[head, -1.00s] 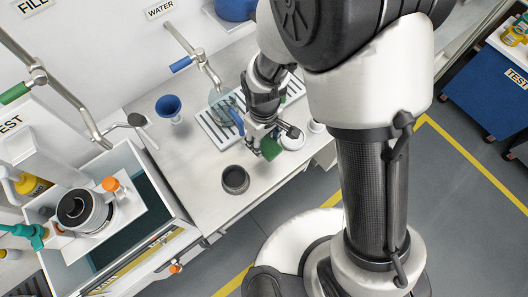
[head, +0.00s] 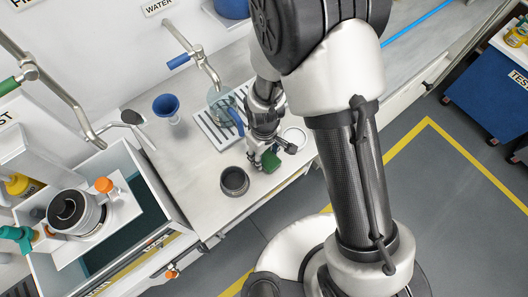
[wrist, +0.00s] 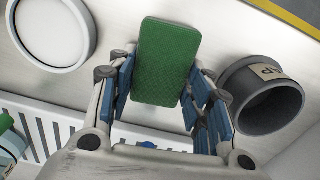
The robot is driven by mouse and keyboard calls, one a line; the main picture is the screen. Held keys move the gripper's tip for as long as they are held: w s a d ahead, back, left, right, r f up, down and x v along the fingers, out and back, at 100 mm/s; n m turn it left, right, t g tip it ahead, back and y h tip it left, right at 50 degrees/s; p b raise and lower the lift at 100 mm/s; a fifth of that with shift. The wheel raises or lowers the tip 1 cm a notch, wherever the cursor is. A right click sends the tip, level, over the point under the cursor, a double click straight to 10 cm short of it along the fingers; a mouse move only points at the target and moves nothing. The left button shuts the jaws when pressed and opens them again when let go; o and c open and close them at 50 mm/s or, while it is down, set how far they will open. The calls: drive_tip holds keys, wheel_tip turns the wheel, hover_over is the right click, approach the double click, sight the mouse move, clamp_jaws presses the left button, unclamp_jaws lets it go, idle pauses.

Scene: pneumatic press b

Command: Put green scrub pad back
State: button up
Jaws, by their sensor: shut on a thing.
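The green scrub pad (wrist: 165,62) is a flat green rectangle held between the blue-lined fingers of my gripper (wrist: 160,90) in the wrist view. In the head view my gripper (head: 262,160) is over the counter, with the pad (head: 268,162) at its fingertips. The pad is between the dark grey cup (head: 233,181) and the round white dish (head: 293,137). I cannot tell whether the pad touches the counter. In the wrist view the dish (wrist: 52,33) is at upper left and the cup (wrist: 263,95), with a tan label, at right.
A slotted white drain rack (head: 220,125) with a clear jug stands behind my gripper, under the water tap (head: 205,65). A blue funnel (head: 166,107) stands at left. An open test basin (head: 150,215) lies further left. The counter's front edge is close to the cup.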

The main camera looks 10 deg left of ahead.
sight(267, 155)
drive_tip(key=shift+f, duration=0.2)
drive_tip(key=o, duration=1.3)
drive_tip(key=r+p, duration=0.2)
drive_tip(key=r, duration=0.4)
drive_tip(key=r+p, duration=0.2)
drive_tip(key=r, duration=0.3)
drive_tip(key=r+p, duration=0.2)
drive_tip(key=r, duration=0.4)
drive_tip(key=shift+d+r+p, duration=0.3)
drive_tip(key=shift+d+r, duration=0.05)
